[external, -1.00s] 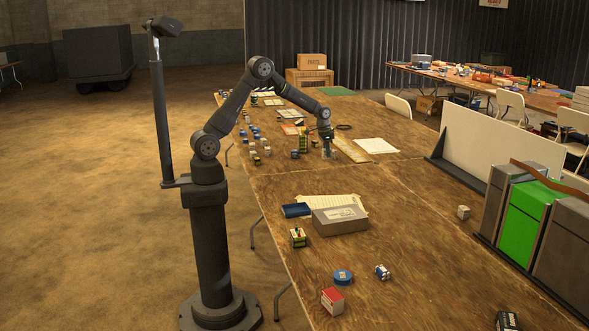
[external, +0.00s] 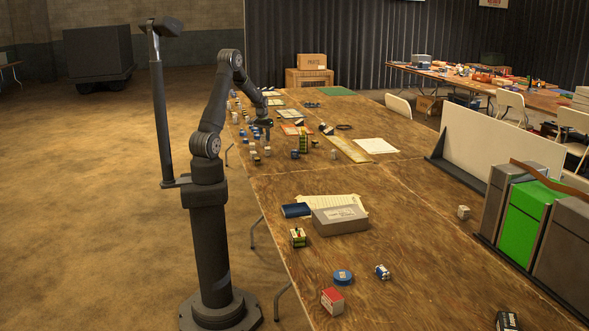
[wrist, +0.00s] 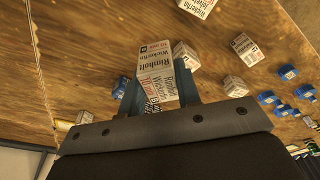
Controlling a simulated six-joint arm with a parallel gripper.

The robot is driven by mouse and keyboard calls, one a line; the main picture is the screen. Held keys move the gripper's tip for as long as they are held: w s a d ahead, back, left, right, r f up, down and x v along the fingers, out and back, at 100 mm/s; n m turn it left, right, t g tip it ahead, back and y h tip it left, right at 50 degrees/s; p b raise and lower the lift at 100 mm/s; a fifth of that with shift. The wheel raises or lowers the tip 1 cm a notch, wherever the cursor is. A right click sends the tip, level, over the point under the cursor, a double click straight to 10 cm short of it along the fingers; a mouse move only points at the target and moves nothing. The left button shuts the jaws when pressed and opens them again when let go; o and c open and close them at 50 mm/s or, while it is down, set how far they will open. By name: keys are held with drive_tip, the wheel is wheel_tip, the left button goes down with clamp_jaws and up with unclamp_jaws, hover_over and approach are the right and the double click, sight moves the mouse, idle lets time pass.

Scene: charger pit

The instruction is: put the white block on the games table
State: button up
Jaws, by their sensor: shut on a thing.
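My gripper (external: 264,127) is over the left edge of the far part of the long wooden table (external: 420,230). In the wrist view a white block with dark and red print (wrist: 153,62) sits between the two fingers, and my gripper (wrist: 156,88) is shut on it. The block's lower end is hidden by the gripper body. In the external view the held block is too small to make out. Another table (external: 545,100) stands at the back right with many coloured items. I cannot tell from the pictures which is the games table.
Other white printed blocks (wrist: 249,48) and several blue pieces (wrist: 289,72) lie close around the gripper. A small white block (external: 333,154) stands near a green-and-yellow stack (external: 303,141). A grey box (external: 340,220) lies nearer. The table's right middle is mostly clear.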

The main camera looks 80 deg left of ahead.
drive_tip(key=s+a+f, duration=0.2)
drive_tip(key=a, duration=0.1)
drive_tip(key=s+a+f, duration=0.2)
drive_tip(key=a, duration=0.2)
drive_tip(key=s+a+f, duration=0.3)
drive_tip(key=shift+a, duration=0.35)
drive_tip(key=shift+a+f, duration=0.1)
drive_tip(key=shift+f, duration=1.9)
drive_tip(key=shift+f, duration=0.15)
drive_tip(key=o, duration=1)
drive_tip(key=shift+c, duration=0.2)
wheel_tip(320, 180, up, 12)
drive_tip(key=s+d, duration=0.1)
drive_tip(key=shift+s+d, duration=0.15)
